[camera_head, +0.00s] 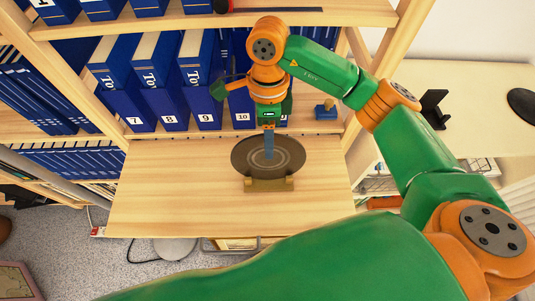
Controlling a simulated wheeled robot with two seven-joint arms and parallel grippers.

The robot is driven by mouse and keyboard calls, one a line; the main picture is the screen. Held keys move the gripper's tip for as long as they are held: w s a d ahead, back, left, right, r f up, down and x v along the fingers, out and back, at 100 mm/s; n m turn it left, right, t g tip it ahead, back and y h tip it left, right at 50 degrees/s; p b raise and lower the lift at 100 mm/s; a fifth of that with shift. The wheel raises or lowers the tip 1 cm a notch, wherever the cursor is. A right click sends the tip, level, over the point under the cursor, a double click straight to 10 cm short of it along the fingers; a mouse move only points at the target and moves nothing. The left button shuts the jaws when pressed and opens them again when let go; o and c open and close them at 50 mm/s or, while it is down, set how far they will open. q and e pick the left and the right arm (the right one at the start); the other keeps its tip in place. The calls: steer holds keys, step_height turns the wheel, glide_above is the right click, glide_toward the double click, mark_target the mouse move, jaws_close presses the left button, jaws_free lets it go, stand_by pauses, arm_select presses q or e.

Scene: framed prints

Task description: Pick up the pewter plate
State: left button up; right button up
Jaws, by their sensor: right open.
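The pewter plate (287,157) is a dark grey disc with pale rings around its middle. It rests in a small wooden stand (268,185) on the light wooden board. My right gripper (269,151) comes down from behind the plate's upper edge in the picture. Its blue-grey finger overlaps the plate's upper middle and hides a strip of it. The jaws are open, seen nearly edge-on. I cannot tell whether a finger touches the plate. My left gripper is not in view.
Blue numbered binders (155,80) fill the shelf behind the board. The wooden board (160,195) is bare to the left of the plate. A pale desk (465,90) with a black stand (433,108) is at the right. My right arm covers much of the lower right.

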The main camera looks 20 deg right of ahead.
step_height(320, 180, down, 2)
steer(key=shift+f, duration=0.1)
jaws_close()
stand_by(1.4)
